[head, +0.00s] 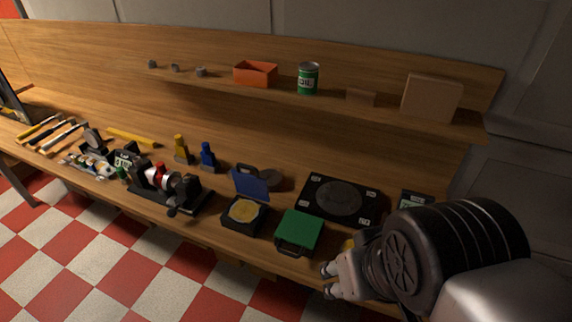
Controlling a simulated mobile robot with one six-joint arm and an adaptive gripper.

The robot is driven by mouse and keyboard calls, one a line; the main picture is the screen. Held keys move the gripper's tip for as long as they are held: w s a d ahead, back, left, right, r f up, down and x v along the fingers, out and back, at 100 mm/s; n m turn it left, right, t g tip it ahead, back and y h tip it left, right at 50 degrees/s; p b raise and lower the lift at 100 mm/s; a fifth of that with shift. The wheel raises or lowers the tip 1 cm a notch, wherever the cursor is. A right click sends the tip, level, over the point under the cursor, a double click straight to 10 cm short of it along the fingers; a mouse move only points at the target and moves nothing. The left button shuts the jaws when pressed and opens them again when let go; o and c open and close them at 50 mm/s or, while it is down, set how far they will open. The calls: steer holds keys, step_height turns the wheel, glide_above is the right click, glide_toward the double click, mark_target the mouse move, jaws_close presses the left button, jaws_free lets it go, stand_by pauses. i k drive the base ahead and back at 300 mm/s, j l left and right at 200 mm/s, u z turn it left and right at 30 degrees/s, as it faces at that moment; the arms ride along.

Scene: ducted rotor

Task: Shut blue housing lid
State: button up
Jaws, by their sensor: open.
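The blue housing lid (251,185) stands raised at the back of a dark, box-shaped housing (236,226) on the bench. The housing is open, and a round yellow disc (243,210) shows inside it. My gripper (327,281) is at the lower right, near the bench's front edge. It is to the right of the housing and apart from it, with a green case between them. Its jaws are open and I see nothing between them. My arm hides part of the bench's right end.
The green case (298,230) with a dark handle lies shut right of the housing. A black plate with a round disc (338,200) lies behind it. A vise-like tool (168,185) stands to the left. A shelf (225,84) above holds an orange bin (255,74) and a can (308,78).

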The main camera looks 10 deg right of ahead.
mark_target(256, 187)
steer(key=i+u, duration=0.4)
steer(key=i+l+u, duration=0.2)
steer(key=i+u, duration=0.25)
